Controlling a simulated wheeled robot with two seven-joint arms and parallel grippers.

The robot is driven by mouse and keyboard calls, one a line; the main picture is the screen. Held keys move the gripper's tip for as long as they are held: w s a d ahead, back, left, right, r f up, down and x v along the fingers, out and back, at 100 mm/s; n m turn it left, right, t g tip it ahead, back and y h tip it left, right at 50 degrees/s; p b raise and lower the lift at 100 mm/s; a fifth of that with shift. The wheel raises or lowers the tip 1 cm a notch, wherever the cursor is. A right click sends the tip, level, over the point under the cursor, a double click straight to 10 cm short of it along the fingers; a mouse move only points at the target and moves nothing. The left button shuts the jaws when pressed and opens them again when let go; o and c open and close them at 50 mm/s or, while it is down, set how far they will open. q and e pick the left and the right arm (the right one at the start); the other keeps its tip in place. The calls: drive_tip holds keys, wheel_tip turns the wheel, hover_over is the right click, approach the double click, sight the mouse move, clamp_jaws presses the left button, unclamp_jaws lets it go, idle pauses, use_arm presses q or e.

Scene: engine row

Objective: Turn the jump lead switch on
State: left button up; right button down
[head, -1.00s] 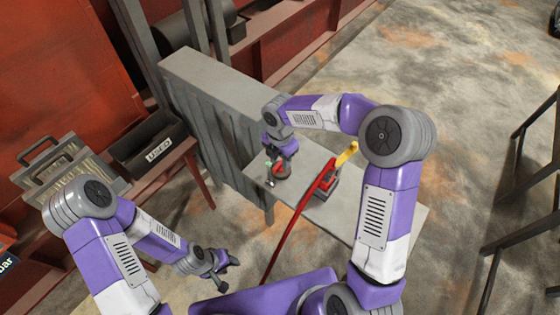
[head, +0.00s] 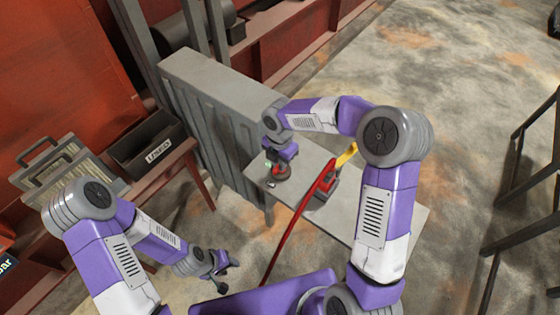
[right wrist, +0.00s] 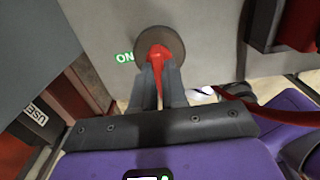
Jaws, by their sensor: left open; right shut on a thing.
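The jump lead switch is a round grey disc (right wrist: 172,42) with a red lever (right wrist: 157,54) across it. In the right wrist view a green ON label (right wrist: 125,57) is beside the disc's left edge. My right gripper (right wrist: 158,84) is shut on the red lever, its two grey fingers on either side. In the head view the switch (head: 282,174) is on the grey bench, partly hidden by my right gripper (head: 279,163). My left gripper (head: 221,271) is open and empty, low and to the left, away from the bench.
A grey ribbed cabinet (head: 220,85) stands behind left. A black bin labelled USED (head: 147,143) is further left.

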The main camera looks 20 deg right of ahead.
drive_tip(key=shift+m, duration=0.3)
drive_tip(key=m, duration=0.3)
drive_tip(key=shift+p, duration=0.3)
drive_tip(key=m, duration=0.4)
drive_tip(key=shift+w+m, duration=0.15)
drive_tip(key=shift+m, duration=0.15)
drive_tip(key=m, duration=0.4)
drive_tip(key=shift+w+m, duration=0.1)
drive_tip(key=shift+m, duration=0.2)
drive_tip(key=m, duration=0.4)
drive_tip(key=shift+w+d+m, duration=0.1)
drive_tip(key=shift+m, duration=0.3)
drive_tip(key=c, duration=1.2)
unclamp_jaws()
drive_tip(key=shift+o, duration=0.2)
